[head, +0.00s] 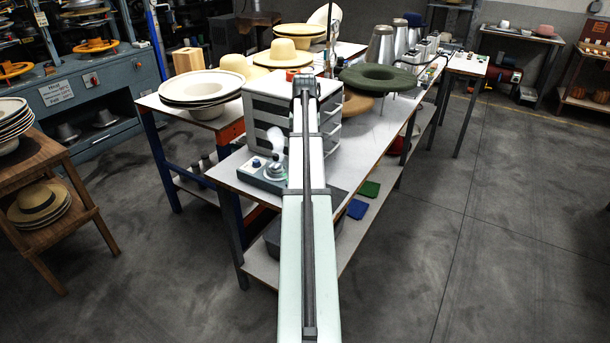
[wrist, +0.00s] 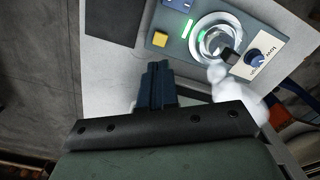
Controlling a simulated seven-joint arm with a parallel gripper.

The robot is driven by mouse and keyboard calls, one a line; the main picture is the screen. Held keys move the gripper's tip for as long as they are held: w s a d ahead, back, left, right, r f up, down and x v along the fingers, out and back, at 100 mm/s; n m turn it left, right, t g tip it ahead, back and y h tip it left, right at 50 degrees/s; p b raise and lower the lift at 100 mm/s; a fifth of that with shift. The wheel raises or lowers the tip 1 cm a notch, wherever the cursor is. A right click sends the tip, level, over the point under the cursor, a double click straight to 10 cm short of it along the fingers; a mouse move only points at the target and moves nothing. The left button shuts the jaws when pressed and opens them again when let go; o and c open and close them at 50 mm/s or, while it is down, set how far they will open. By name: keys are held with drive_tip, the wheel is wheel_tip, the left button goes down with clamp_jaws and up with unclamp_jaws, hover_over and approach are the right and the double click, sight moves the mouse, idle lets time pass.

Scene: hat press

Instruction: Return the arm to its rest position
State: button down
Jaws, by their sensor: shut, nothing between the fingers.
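My gripper (wrist: 157,68) shows in the wrist view as two dark fingers pressed together with nothing between them. It is over the light table top, beside a grey-blue control box (wrist: 176,50) and not visibly touching it. The box has a yellow button, a blue knob and a ring-shaped fitting with white steam. In the head view my arm reaches straight out over the work table (head: 226,170), and the gripper itself cannot be made out there. The steaming control box (head: 262,176) also shows there, just left of my arm.
A grey drawer rack (head: 262,112) stands behind my arm, partly hidden by it. Straw hats (head: 200,88) and a green hat (head: 380,77) lie on the tables. A wooden stand (head: 70,160) with hats is at left. The floor (head: 480,250) at right is clear.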

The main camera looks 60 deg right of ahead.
idle(0.6)
drive_tip(key=w+a+f+n, duration=0.2)
drive_tip(key=w+a+f, duration=0.3)
drive_tip(key=w+a, duration=0.25)
drive_tip(key=w+a+f+n, duration=0.2)
drive_tip(key=w+a+f, duration=0.35)
drive_tip(key=a, duration=0.35)
drive_tip(key=w+a+f+n+g+y, duration=0.1)
drive_tip(key=a+f+n+g+y, duration=0.1)
drive_tip(key=a+f, duration=1.7)
drive_tip(key=s+a+f+n+g, duration=0.1)
drive_tip(key=s+a+f, duration=0.5)
drive_tip(key=a+f, duration=0.2)
drive_tip(key=s+a+f+n+g, duration=0.1)
drive_tip(key=s+a+f+n, duration=0.1)
drive_tip(key=s+a+f, duration=0.55)
drive_tip(key=s+a+f+n+g+h, duration=0.1)
drive_tip(key=s+a+f, duration=0.4)
drive_tip(key=s, duration=0.5)
drive_tip(key=s+a+f+n+g+h, duration=0.1)
drive_tip(key=s+a+f, duration=0.4)
drive_tip(key=s, duration=0.5)
drive_tip(key=shift+a+n+g, duration=0.4)
drive_tip(key=shift+a+n, duration=0.1)
drive_tip(key=shift+a, duration=0.75)
